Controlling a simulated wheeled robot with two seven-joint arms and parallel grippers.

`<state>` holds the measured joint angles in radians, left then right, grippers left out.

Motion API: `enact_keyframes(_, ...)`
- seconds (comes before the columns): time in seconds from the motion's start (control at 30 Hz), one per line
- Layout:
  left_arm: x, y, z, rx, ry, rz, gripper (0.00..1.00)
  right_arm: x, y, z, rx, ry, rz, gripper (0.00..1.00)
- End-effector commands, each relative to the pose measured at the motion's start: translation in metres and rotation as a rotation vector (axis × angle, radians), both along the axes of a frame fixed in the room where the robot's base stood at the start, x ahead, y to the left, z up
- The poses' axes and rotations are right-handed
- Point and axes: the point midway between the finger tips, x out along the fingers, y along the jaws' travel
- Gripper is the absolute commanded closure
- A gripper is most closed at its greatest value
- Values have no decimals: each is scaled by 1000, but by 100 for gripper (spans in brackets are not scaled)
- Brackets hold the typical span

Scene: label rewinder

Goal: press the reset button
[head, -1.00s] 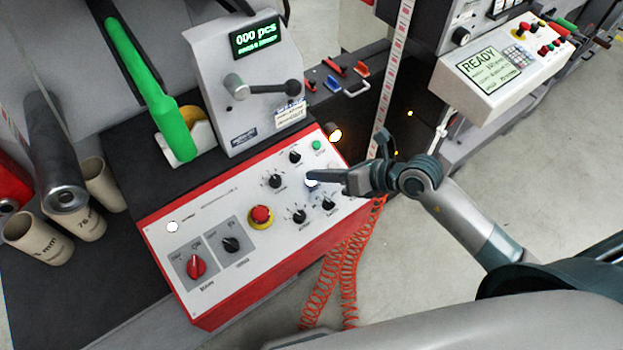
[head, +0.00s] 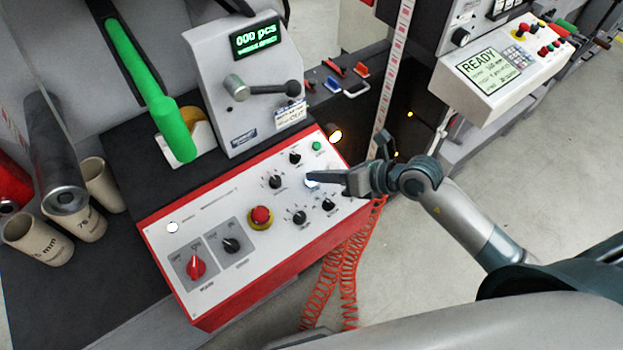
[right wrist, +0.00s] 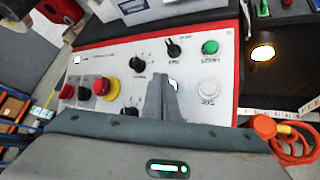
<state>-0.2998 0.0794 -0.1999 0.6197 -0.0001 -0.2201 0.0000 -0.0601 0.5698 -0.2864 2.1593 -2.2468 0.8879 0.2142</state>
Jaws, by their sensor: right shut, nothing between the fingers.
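The white control panel (head: 215,210) has a red border and carries several knobs and buttons. A lit whitish button (head: 311,181) shows at my fingertips; in the right wrist view it (right wrist: 173,85) is partly behind the fingers. Another white button (right wrist: 209,87) is to its right there, and the arm hides it in the head view. I cannot read surely which is labelled reset. My right gripper (head: 313,178) is shut and empty, its tips over or against the lit button; contact cannot be told. My left gripper is not in view.
A red emergency button (head: 261,215) on a yellow ring, black knobs (head: 299,216) and a green button (head: 317,146) are close by. The counter box (head: 240,85) with a lever stands behind. Orange coiled hoses (head: 345,275) hang at the panel's right.

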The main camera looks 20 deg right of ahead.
Motion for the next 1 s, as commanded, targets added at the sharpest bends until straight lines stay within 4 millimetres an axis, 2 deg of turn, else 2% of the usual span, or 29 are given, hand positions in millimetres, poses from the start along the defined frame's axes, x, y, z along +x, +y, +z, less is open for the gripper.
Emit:
enact_keyframes(0.7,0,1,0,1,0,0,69,0,0,0,0,0,0,100)
enact_keyframes(1.0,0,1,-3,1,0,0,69,2,1,-7,1,1,-1,100)
